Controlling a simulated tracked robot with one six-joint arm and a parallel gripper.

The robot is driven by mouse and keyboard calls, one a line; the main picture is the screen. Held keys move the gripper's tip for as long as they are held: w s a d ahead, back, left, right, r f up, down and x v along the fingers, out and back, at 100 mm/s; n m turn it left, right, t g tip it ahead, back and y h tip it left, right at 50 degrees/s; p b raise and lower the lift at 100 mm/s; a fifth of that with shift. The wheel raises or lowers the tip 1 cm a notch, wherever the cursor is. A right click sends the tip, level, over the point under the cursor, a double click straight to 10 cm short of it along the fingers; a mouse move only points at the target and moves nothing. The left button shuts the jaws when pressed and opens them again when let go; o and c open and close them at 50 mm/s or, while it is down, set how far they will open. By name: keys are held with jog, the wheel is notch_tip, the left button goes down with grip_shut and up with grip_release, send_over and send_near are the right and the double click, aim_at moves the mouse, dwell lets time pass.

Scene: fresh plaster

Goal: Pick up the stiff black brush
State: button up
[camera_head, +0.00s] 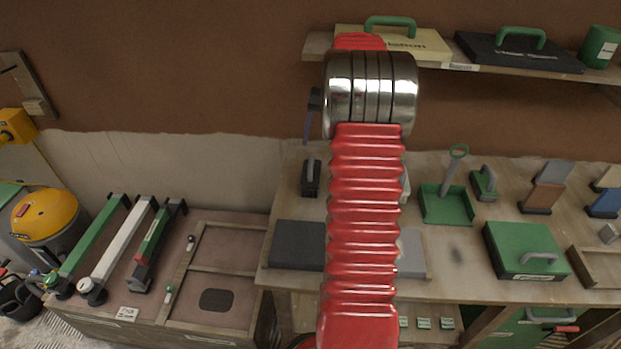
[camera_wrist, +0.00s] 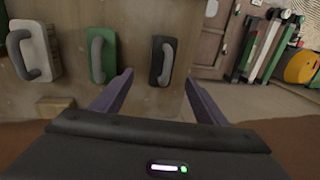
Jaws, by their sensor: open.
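A black block-shaped tool with a dark grey handle, which looks like the stiff black brush (camera_wrist: 169,45), lies on the wooden worktop in the wrist view. In the head view the black brush (camera_head: 310,188) is just left of my red arm, near the back of the worktop. My gripper (camera_wrist: 159,77) is open and empty. In the wrist view its two purple fingers reach toward the worktop edge, with the brush between their tips in the picture, apparently still apart from it. In the head view my arm hides most of the gripper; one finger shows above the brush.
A green handled tool (camera_wrist: 102,66) and a pale handled tool (camera_wrist: 36,55) lie beside the brush. A shelf (camera_head: 470,67) with cases hangs above the worktop. A dark grey slab (camera_head: 297,245) lies in front of the brush. Levels stand on a lower bench (camera_head: 228,223) at left.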

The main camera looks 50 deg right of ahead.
send_over(316, 173)
notch_tip(316, 173, down, 8)
jog(key=shift+f, duration=0.2)
dwell(0.3)
jog(key=shift+w+a+f, duration=0.1)
jog(key=shift+w+f, duration=0.1)
jog(key=shift+f, duration=0.65)
jog(key=shift+w+a+f, duration=0.1)
jog(key=shift+w+f, duration=0.15)
jog(key=shift+f, duration=0.55)
jog(key=shift+w+a+f, duration=0.1)
jog(key=shift+w+f, duration=0.1)
jog(key=shift+f, duration=0.65)
jog(key=shift+c, duration=0.3)
jog(key=c, duration=1.1)
jog(key=shift+r, duration=0.1)
